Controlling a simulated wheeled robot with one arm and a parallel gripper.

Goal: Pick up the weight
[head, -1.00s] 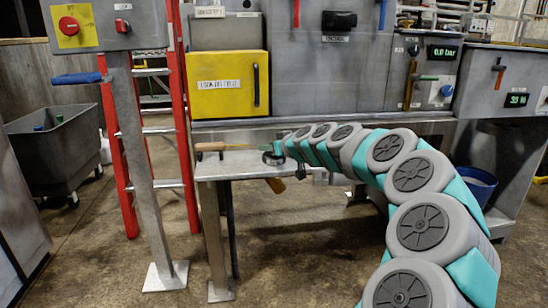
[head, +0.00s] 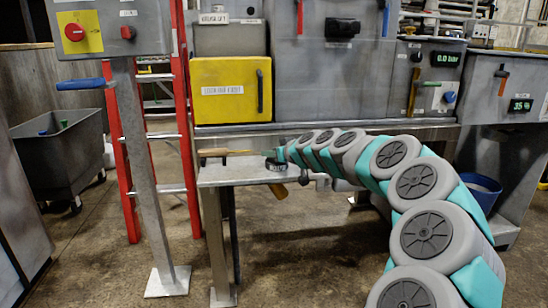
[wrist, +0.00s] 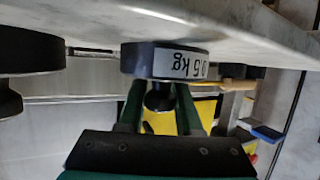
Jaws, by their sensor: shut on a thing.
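The weight (wrist: 140,60) is a dark disc with a knob and a white label reading 0.5 kg, upside down in the wrist view. My gripper (wrist: 160,98) is shut on its knob, with a green finger on each side. In the head view, the weight (head: 276,164) is a small dark disc under my gripper (head: 277,154), at the grey bench (head: 235,170). Whether its base touches the bench top or is just clear of it, I cannot tell. Another dark, knobbed weight-like piece (wrist: 30,50) is at the left of the wrist view.
A wooden-handled tool (head: 215,153) lies on the bench left of the weight. The yellow cabinet (head: 230,90) and grey machine (head: 325,80) stand behind. A post (head: 145,180) and red ladder (head: 188,120) are at left. A blue bucket (head: 480,192) is at right.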

